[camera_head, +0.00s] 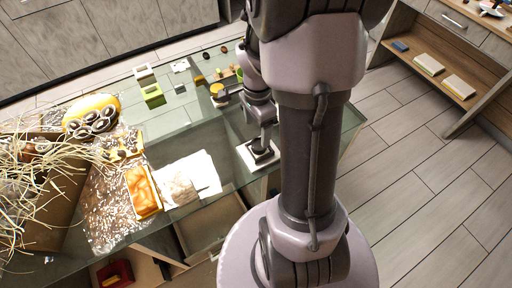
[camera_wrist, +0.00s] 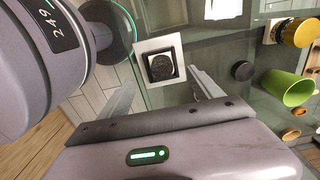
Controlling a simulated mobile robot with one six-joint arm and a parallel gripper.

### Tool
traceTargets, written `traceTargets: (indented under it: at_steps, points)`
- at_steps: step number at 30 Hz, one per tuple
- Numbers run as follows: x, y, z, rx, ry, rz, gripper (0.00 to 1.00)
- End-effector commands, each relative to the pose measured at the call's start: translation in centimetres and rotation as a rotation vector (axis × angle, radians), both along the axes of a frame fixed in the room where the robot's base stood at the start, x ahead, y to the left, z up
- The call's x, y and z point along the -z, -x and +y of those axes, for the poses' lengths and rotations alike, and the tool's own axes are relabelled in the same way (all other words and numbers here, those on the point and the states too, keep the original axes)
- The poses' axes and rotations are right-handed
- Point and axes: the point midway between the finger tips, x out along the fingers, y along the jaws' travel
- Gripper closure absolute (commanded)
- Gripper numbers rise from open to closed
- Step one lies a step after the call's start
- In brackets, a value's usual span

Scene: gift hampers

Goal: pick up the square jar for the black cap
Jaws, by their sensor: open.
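In the wrist view, a small dark square item with a round black top (camera_wrist: 161,67) sits on a white square plate (camera_wrist: 142,46); I cannot tell whether it is the square jar. The plate also shows near the right table edge in the head view (camera_head: 246,158). My gripper (camera_wrist: 163,88) is open, with its fingers either side of and below the dark item in the wrist view; nothing shows between them. In the head view my gripper (camera_head: 263,139) is over the plate. A loose round black cap (camera_wrist: 243,70) lies on the glass to the right in the wrist view.
A green cup (camera_wrist: 286,88) and yellow-lidded jar (camera_wrist: 301,32) stand to the right in the wrist view. In the head view, a green square holder (camera_head: 152,96) and white square holder (camera_head: 144,71) stand farther back.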

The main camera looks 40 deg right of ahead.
Motion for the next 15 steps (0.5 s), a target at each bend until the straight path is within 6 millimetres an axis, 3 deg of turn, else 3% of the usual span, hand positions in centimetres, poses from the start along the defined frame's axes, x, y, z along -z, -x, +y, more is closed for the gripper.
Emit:
traceTargets:
  at_steps: [1,8,15]
  points:
    - [1.4,0.1,0.0,0.000,-0.001,0.002,0.25]
    - [3.5,0.0,-0.2,0.000,0.000,0.000,0.25]
    - [7.9,0.0,-0.9,-0.002,0.000,0.001,0.25]
